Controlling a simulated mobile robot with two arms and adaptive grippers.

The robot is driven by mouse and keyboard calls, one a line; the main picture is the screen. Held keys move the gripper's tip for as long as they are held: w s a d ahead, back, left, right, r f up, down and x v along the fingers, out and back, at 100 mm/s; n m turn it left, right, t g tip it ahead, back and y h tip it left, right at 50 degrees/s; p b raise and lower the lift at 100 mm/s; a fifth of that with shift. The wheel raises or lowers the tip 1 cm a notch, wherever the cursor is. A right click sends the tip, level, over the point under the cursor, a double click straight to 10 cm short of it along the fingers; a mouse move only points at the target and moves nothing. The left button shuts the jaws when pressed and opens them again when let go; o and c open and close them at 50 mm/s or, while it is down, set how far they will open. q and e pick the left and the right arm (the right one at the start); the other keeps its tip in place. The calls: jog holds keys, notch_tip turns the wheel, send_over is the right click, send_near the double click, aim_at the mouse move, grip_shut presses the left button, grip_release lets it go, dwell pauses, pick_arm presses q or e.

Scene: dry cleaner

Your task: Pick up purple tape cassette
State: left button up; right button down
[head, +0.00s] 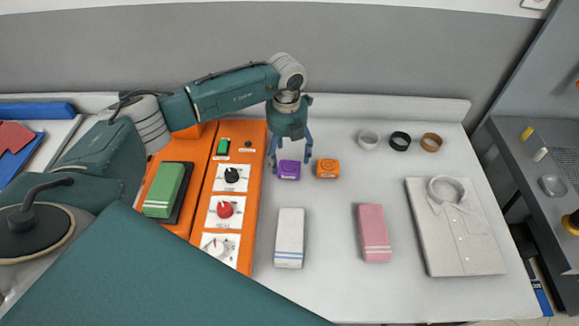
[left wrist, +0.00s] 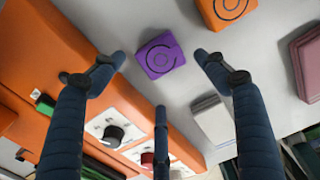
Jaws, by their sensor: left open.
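The purple tape cassette (head: 289,170) lies on the white table, just right of the orange machine and left of an orange cassette (head: 328,168). My left gripper (head: 290,165) points down above the purple cassette, with its fingers spread. In the left wrist view, the purple cassette (left wrist: 159,55) sits beyond and between the open fingertips (left wrist: 160,62), and nothing is held. The orange cassette (left wrist: 228,10) shows at the top edge there, outside the fingers. My right gripper is not in view.
The orange machine (head: 251,165) with knobs stands close on the left. A white folded cloth (head: 289,238), a pink one (head: 374,233) and a folded shirt (head: 458,235) lie on the table. Tape rolls (head: 400,140) stand at the back right.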

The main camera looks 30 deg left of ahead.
aim_at(289, 167)
pick_arm(q)
jog(key=f, duration=0.1)
jog(key=f+p, duration=0.1)
jog(key=f, duration=0.1)
jog(key=f+p, duration=0.1)
jog(key=shift+w+d+f, duration=0.15)
jog(key=shift+d+f, duration=0.1)
jog(key=shift+f+p, duration=0.25)
jog(key=shift+p, duration=0.05)
jog(key=shift+f, duration=0.1)
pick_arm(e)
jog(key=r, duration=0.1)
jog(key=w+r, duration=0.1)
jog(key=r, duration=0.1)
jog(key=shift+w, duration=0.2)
pick_arm(q)
jog(key=shift+c, duration=0.5)
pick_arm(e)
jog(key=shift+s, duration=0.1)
pick_arm(q)
jog(key=c, duration=1.2)
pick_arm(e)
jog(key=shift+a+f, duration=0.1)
